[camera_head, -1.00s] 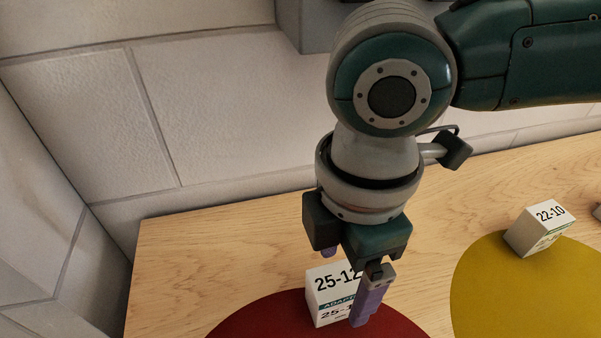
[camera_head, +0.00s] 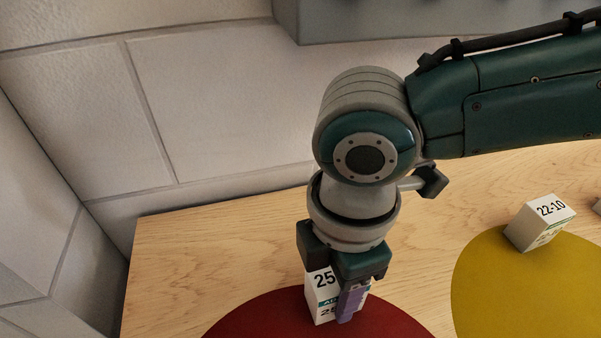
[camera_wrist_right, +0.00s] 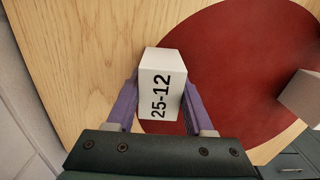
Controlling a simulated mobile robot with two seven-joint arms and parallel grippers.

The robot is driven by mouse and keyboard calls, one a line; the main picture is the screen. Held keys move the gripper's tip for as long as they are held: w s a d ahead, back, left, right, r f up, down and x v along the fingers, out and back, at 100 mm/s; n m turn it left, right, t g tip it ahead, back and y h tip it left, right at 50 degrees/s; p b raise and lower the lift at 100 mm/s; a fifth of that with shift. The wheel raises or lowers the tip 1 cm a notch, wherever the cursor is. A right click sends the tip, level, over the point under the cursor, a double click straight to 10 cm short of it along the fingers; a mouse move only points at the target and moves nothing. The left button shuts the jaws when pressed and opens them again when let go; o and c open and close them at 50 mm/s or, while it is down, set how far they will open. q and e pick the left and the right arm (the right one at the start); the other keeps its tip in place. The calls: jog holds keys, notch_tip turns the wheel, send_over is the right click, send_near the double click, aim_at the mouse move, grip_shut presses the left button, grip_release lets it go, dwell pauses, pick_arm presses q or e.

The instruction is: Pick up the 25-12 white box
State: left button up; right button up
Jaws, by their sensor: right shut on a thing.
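The 25-12 white box (camera_head: 322,299) stands at the back part of the red round mat (camera_head: 262,318). Its label is partly hidden by my gripper in the head view. My right gripper (camera_head: 340,305) points down over it, with purple fingers on either side. In the right wrist view the 25-12 box (camera_wrist_right: 160,85) sits between the two fingers of my right gripper (camera_wrist_right: 160,100), which are shut on it. I cannot see a gap under the box. My left gripper is not in view.
A white 22-10 box (camera_head: 540,224) stands on the yellow round mat (camera_head: 520,295) to the right. Another white box (camera_wrist_right: 303,97) shows at the right edge of the wrist view. The wooden table (camera_head: 200,245) is bare at the left, with a wall behind.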

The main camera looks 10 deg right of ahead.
grip_shut()
jog(key=shift+r, duration=0.1)
